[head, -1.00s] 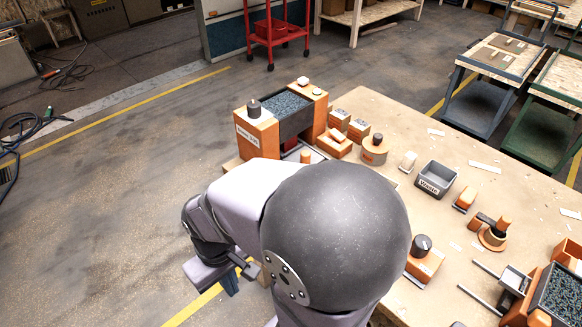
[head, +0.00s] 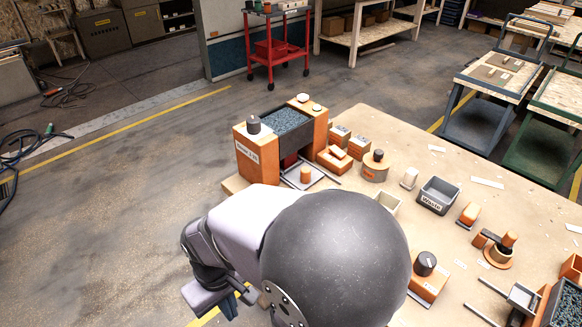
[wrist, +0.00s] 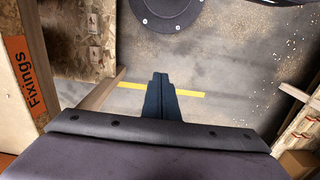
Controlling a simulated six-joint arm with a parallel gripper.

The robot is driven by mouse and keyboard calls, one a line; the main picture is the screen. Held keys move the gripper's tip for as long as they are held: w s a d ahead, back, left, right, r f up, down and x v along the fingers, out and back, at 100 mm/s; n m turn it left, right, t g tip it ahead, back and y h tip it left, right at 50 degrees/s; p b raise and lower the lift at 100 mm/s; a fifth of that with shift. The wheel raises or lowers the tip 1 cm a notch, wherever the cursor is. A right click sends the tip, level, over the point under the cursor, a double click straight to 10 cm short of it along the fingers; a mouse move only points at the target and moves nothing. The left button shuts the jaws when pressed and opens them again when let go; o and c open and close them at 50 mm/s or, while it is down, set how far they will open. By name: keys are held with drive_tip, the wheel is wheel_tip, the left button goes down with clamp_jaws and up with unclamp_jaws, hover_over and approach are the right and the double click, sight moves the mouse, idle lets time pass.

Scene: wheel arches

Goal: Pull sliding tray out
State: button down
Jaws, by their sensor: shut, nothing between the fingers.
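A flat grey sliding tray (head: 318,179) with an orange knob (head: 306,173) sits on rails under a dark hopper full of grey granules (head: 282,124), between two orange pillars. My arm covers part of the area in front of it. My gripper (head: 232,306) is beyond the table's left edge, apart from the tray. In the wrist view my gripper (wrist: 159,78) has its dark fingers together with nothing between them, above the floor. The tray does not show clearly in the wrist view.
A second granule station with rails (head: 490,312) stands at the right front. A grey waste bin (head: 438,194) and several orange blocks and knobs stand on the wooden table (head: 400,135). In the wrist view, a box labelled Fixings (wrist: 24,74) is at the left.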

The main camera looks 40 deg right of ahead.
sight(306, 170)
idle(0.3)
